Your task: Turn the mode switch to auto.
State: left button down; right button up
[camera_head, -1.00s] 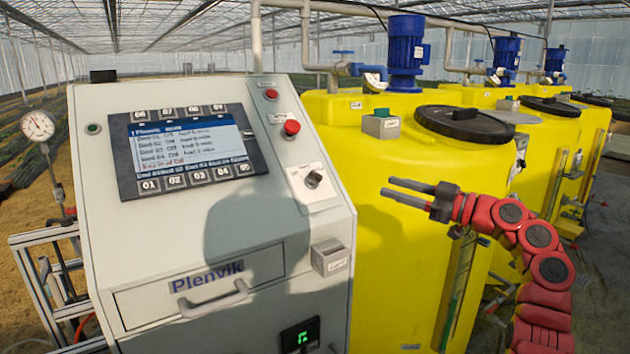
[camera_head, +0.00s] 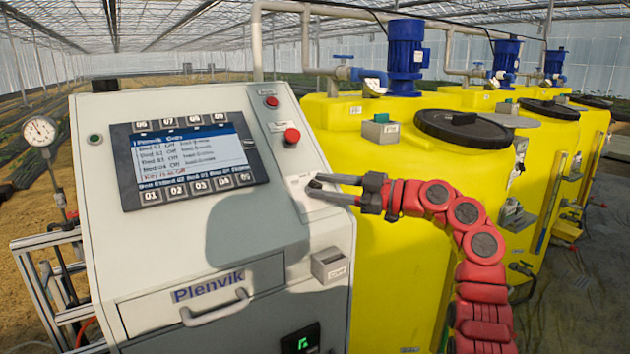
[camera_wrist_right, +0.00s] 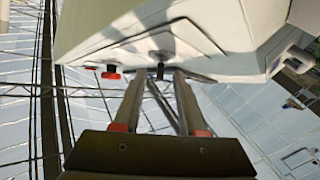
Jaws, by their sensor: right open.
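The mode switch shows in the right wrist view as a small dark knob (camera_wrist_right: 160,72) on the pale panel face, between the tips of my right gripper's fingers. In the head view the fingers largely cover it, on its white plate (camera_head: 297,187) on the right side of the control cabinet's sloped face. My right gripper (camera_head: 315,184) reaches in from the right, open, with its two fingers to either side of the knob. I cannot tell whether either finger touches it. The switch's pointer direction is not readable. My left gripper is not in view.
The grey cabinet (camera_head: 130,245) has a screen (camera_head: 187,158) and a red button (camera_head: 292,136) above the switch plate. A grey box (camera_head: 330,266) sticks out below the plate. Yellow tanks (camera_head: 385,240) with blue motors stand close on the right.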

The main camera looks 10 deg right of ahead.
jog(key=shift+x, duration=1.25)
grip_shut()
